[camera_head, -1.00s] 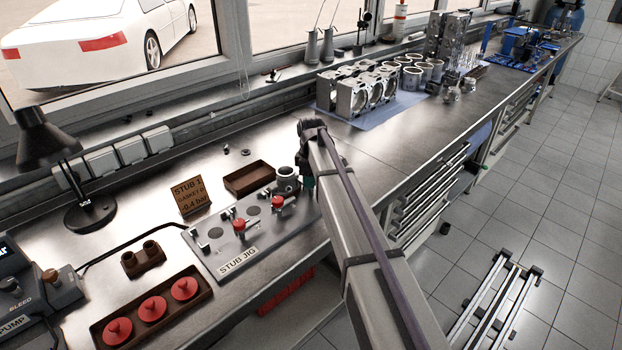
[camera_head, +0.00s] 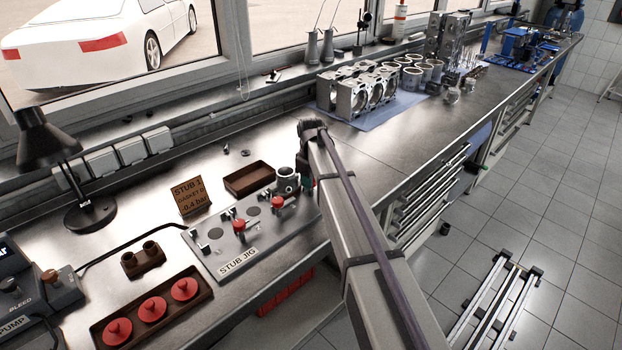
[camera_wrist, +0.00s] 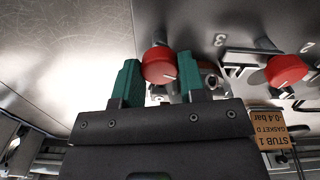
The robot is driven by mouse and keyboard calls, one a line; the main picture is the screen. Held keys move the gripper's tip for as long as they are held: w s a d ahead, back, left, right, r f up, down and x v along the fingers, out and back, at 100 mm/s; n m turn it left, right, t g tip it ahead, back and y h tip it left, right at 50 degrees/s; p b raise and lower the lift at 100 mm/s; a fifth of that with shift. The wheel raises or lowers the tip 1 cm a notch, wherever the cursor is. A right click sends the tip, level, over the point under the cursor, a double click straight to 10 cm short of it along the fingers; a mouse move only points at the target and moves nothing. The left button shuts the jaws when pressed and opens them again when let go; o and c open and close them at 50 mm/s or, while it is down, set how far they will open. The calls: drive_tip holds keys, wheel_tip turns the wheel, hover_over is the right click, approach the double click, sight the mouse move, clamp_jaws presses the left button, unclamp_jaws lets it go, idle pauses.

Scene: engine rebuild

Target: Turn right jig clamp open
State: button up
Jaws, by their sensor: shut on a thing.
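The stub jig (camera_head: 222,256) is a grey plate at the front of the bench. In the wrist view, my gripper (camera_wrist: 158,78) has its two green fingers on either side of the red knob of the right jig clamp (camera_wrist: 160,62), shut on it. In the head view my arm hides most of that clamp and my gripper (camera_head: 308,182). The middle clamp's red knob (camera_head: 277,202) and the left clamp's red knob (camera_head: 239,225) stand free. A metal cylinder (camera_head: 287,180) stands on the jig beside my gripper. I cannot tell how far the right clamp is turned.
A brown tray (camera_head: 204,304) with red caps, a brown two-hole holder (camera_head: 143,259) and a pump (camera_head: 40,297) are at the left. An empty brown tray (camera_head: 249,179) and a sign (camera_head: 190,197) stand behind the jig.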

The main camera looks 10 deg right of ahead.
drive_tip(key=m, duration=1.3)
drive_tip(key=shift+m, duration=0.4)
idle(0.3)
drive_tip(key=o, duration=0.9)
wheel_tip(320, 180, up, 11)
drive_tip(key=p, duration=1)
drive_tip(key=shift+f+p, duration=0.1)
drive_tip(key=shift+p, duration=0.3)
